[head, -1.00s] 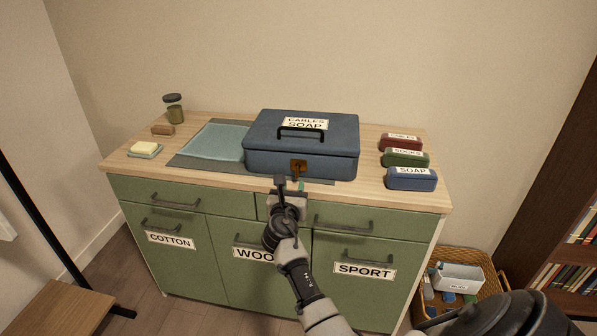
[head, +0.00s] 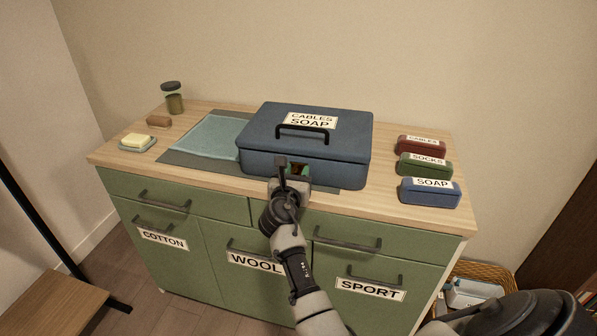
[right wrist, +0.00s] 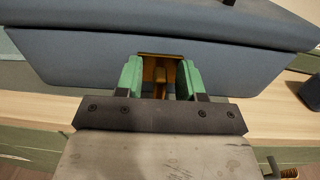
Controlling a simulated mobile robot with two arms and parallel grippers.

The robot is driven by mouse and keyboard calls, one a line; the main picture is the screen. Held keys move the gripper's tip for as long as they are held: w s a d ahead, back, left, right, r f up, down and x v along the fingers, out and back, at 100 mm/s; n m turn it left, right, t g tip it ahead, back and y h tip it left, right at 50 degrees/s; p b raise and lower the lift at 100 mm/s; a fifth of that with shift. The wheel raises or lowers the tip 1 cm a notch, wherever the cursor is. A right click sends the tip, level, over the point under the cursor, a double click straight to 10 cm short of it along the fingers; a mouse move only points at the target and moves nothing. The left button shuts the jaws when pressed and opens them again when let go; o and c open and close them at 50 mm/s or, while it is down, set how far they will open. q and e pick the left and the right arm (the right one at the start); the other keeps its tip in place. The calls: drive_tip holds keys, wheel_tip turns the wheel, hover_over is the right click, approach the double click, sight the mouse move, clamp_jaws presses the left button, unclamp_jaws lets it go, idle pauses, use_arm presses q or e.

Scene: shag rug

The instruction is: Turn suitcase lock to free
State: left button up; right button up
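The blue suitcase (head: 345,150) is closed and lies on top of the cabinet, with a black handle (head: 302,133) and a "CABLES SOAP" label on its lid. Its front also fills the top of the right wrist view (right wrist: 80,62). The brass-coloured lock (right wrist: 161,78) is on the suitcase's front face. My right gripper (head: 294,174) is at the lock. In the right wrist view its green fingers (right wrist: 160,80) stand apart, one on each side of the lock, with gaps visible. The gripper partly hides the lock in the head view. My left gripper is not in view.
Red, green and blue labelled boxes (head: 430,192) stand right of the suitcase. The green cabinet (head: 220,222) is below my arm.

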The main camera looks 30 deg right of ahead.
drive_tip(key=shift+c, duration=0.7)
clamp_jaws()
